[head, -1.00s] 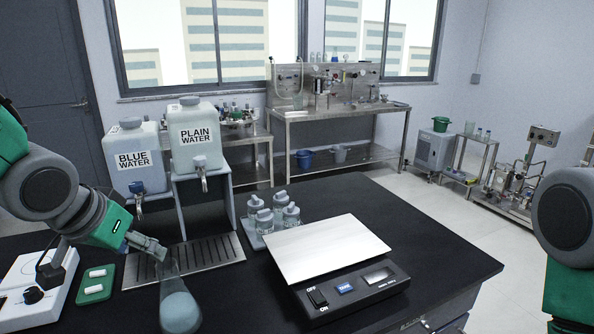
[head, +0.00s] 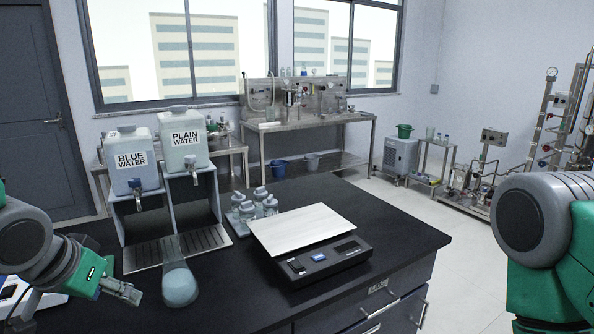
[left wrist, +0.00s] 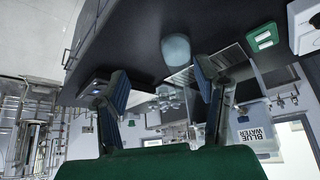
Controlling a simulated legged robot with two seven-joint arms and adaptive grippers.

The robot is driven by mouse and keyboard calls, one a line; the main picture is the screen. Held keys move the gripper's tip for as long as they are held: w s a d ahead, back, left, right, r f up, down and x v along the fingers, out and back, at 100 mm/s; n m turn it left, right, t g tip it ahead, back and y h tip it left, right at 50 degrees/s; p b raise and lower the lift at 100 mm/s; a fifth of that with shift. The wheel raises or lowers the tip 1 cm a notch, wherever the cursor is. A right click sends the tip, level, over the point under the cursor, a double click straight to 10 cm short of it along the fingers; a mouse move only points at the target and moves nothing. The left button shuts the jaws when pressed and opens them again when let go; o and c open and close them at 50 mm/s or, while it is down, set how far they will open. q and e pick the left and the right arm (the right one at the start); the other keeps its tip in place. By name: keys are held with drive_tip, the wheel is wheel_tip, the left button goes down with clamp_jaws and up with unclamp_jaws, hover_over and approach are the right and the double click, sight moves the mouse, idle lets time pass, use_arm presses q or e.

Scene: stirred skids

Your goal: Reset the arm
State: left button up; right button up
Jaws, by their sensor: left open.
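My left gripper (head: 130,292) is at the lower left of the head view, open and empty, just left of the glass flask. The flask (head: 179,286), with pale blue contents, stands upright on the black bench, apart from the gripper. In the left wrist view the open fingers (left wrist: 160,82) spread wide, and the flask (left wrist: 177,50) shows beyond them. My right arm's upper part shows at the right edge of the head view; its gripper is out of the picture.
A balance (head: 322,261) with a bare steel plate (head: 301,229) stands right of the flask. Several small bottles (head: 254,206) stand behind it. Blue water (head: 130,159) and plain water (head: 184,139) tanks stand above a drip tray (head: 206,243). The bench's front middle is clear.

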use_arm(q)
drive_tip(key=s+d+f+g+b, duration=0.1)
drive_tip(key=s+f+g+b, duration=0.2)
drive_tip(key=f, duration=1)
drive_tip(key=s+f+b, duration=0.3)
drive_tip(key=s+f, duration=0.3)
drive_tip(key=f, duration=0.7)
drive_tip(key=s+d+f+g+b, duration=0.1)
drive_tip(key=s+f+b, duration=0.3)
drive_tip(key=s+f, duration=0.9)
drive_tip(key=shift+s+f+g+y, duration=0.35)
drive_tip(key=shift+f+g, duration=0.35)
drive_tip(key=shift+f, duration=0.4)
drive_tip(key=shift+d, duration=0.3)
